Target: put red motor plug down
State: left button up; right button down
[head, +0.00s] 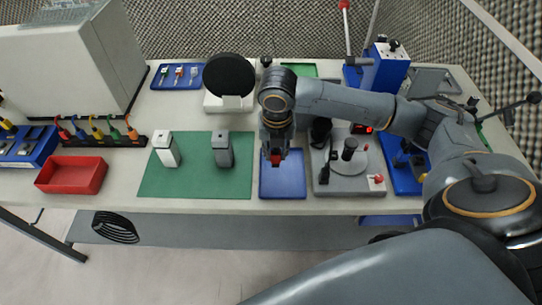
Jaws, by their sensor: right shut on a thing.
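The red motor plug (276,158) shows as a small red piece at the tip of my right gripper (275,153). The gripper points down and is shut on the plug, over the far part of a blue mat (283,187). From this angle I cannot tell whether the plug touches the mat. The arm hides most of the gripper's fingers. My left gripper is not in view.
Left of the blue mat is a green mat (190,190) with a white block (166,149) and a grey block (222,149). A grey device (350,182) with knobs stands close on the right. A red tray (71,175) lies at the left.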

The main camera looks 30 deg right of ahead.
jog(key=shift+w+f, duration=0.85)
jog(key=shift+f, duration=0.25)
notch_tip(320, 180, down, 3)
jog(key=shift+w+f+p, duration=0.1)
jog(key=shift+f+p, duration=0.05)
jog(key=shift+p, duration=0.55)
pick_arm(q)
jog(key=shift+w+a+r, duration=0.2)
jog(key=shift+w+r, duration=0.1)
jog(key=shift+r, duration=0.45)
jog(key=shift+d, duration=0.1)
pick_arm(e)
jog(key=c, duration=1.1)
grip_release()
jog(key=shift+f, duration=0.1)
pick_arm(q)
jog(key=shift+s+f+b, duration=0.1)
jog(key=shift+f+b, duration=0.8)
jog(key=shift+b, duration=0.05)
pick_arm(e)
jog(key=r, duration=0.8)
jog(key=s+r, duration=0.1)
jog(key=r, duration=0.3)
jog(key=shift+s+a+r, duration=0.1)
jog(key=shift+a+r, duration=0.05)
jog(key=shift+a, duration=0.2)
